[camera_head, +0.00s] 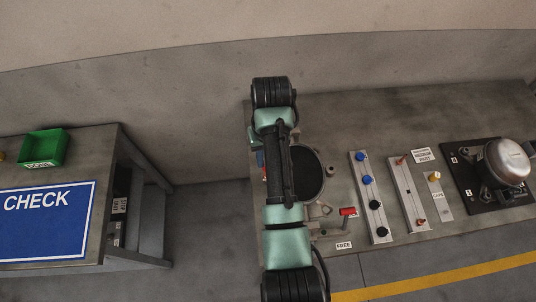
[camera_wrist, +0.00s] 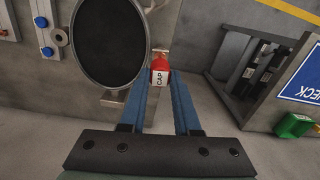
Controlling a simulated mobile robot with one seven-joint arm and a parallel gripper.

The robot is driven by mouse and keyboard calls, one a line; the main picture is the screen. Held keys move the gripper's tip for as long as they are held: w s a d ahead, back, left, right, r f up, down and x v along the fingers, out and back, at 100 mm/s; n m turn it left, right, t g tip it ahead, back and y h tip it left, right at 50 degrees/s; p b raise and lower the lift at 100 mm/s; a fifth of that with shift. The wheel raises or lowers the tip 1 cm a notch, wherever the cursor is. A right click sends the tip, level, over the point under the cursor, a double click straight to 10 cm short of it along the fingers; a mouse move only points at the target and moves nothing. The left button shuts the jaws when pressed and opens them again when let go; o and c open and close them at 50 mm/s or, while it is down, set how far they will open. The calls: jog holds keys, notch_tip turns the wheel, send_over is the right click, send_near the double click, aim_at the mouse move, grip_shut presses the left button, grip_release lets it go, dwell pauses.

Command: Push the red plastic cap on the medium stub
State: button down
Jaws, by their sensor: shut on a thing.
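The red plastic cap (camera_wrist: 160,66), with a white CAP label, sits between my fingertips in the wrist view. My gripper (camera_wrist: 160,82) has two blue fingers and is shut on the cap. A small copper-coloured end, perhaps a stub (camera_wrist: 160,51), shows just beyond the cap; I cannot tell whether the cap is on it or only near it. A large round dark-topped unit (camera_wrist: 110,42) stands beside the cap, to its left. In the head view my arm covers part of this unit (camera_head: 312,178), and only a bit of my gripper (camera_head: 261,160) shows.
A FREE label (camera_head: 344,245) lies in front. A CHECK table (camera_head: 100,150) with a green bin (camera_head: 43,148) stands left, across a floor gap.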

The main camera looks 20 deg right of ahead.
jog(key=shift+f+b, duration=0.45)
jog(key=shift+f, duration=0.35)
jog(key=c, duration=0.5)
grip_release()
jog(key=shift+c, duration=0.2)
